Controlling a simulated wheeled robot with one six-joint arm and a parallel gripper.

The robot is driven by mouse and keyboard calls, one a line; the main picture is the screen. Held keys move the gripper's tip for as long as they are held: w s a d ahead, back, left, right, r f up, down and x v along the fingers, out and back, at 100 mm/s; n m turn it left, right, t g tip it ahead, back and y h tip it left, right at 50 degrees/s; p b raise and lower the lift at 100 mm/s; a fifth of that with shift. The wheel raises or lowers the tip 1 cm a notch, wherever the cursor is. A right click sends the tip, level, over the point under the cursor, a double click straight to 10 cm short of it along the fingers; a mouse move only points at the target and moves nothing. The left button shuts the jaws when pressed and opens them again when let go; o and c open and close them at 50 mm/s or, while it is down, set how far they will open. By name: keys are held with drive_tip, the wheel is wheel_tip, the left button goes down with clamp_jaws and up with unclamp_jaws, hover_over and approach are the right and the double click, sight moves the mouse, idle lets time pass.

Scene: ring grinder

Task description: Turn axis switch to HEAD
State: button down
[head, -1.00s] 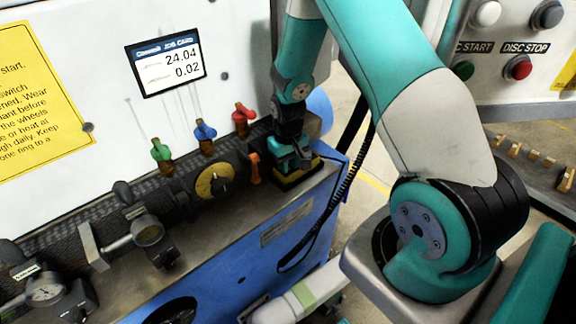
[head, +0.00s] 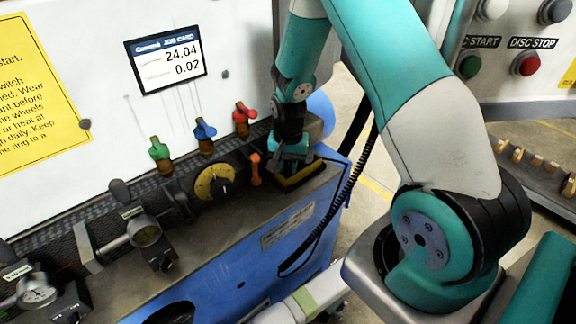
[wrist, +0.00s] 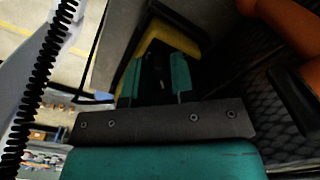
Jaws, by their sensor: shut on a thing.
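My gripper (head: 290,163) points down at the right end of the blue machine bench. It is shut on a dark switch knob on a yellow-and-black box (head: 303,179), which I take to be the axis switch. In the wrist view, the teal fingers (wrist: 155,82) stand on either side of the dark knob (wrist: 157,70), above the yellow box (wrist: 172,45). The knob is mostly hidden and in shadow. No label or HEAD mark is readable, so I cannot tell its position.
Left of my gripper are an orange lever (head: 255,169), a yellow dial (head: 214,182) and red (head: 244,113), blue (head: 204,130) and green (head: 160,150) valves. A display (head: 167,62) hangs on the panel. A black cable (head: 345,200) hangs at the bench's right end.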

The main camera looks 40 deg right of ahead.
sight(288, 166)
idle(0.3)
drive_tip(key=c, duration=1.2)
unclamp_jaws()
wheel_tip(288, 166, up, 17)
drive_tip(key=b, duration=0.2)
drive_tip(key=shift+r+b, duration=0.2)
drive_tip(key=shift+b, duration=0.1)
drive_tip(key=s+a+r+n+y, duration=0.2)
drive_tip(key=s+a+r+n, duration=0.1)
drive_tip(key=s+a+n, duration=0.5)
drive_tip(key=s+a+r+n+y, duration=0.2)
drive_tip(key=s+a+n, duration=0.6)
drive_tip(key=s+a, duration=0.6)
drive_tip(key=shift+r+n, duration=0.3)
drive_tip(key=shift+r, duration=0.4)
